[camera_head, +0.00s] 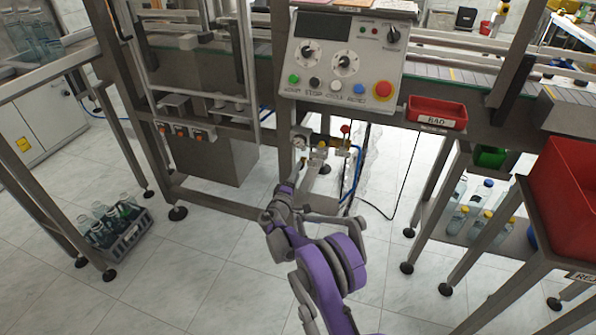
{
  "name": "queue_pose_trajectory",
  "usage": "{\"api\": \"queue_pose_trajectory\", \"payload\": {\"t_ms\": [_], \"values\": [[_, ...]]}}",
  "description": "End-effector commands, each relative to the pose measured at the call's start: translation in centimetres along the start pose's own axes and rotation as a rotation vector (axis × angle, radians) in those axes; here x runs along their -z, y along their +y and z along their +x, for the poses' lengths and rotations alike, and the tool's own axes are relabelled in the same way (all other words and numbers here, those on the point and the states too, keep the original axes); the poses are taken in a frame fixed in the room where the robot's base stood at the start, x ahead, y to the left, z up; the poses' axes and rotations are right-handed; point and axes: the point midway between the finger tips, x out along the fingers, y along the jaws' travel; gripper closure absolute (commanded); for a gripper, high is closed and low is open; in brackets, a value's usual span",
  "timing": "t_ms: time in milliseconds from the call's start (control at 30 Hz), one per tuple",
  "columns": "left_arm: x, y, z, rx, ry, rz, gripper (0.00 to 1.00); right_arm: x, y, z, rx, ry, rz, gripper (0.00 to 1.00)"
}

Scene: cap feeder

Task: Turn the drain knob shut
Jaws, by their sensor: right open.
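Which of these is the drain knob I cannot tell for sure; no label is readable there. My right arm, purple and grey, reaches up from the bottom of the picture. My right gripper (300,168) is open, just below the gauge and left of the yellow knob. It is too small to tell whether it touches the fittings. My left gripper is not in view.
The control panel (346,60) with dials and coloured buttons is above the pipes. A blue hose (356,175) and a black cable hang nearby. A bottle crate (118,238) is on the floor at left. The tiled floor between is clear.

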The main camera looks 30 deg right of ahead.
Motion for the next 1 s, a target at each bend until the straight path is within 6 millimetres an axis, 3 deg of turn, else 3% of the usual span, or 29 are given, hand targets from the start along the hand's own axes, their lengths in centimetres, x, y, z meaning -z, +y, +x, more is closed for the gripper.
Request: {"api": "queue_pose_trajectory", "payload": {"t_ms": [200,433,600,1000], "values": [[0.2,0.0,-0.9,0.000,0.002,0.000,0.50,0.1,0.2,-4.6,0.001,0.003,0.002,0.39],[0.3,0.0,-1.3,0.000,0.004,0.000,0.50,0.0,0.1,-8.2,0.000,0.002,0.000,0.39],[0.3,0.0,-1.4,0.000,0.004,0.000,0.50,0.0,0.1,-9.2,0.000,0.001,0.000,0.39],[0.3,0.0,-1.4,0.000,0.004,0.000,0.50,0.0,0.1,-9.2,0.000,0.000,0.000,0.39]]}}
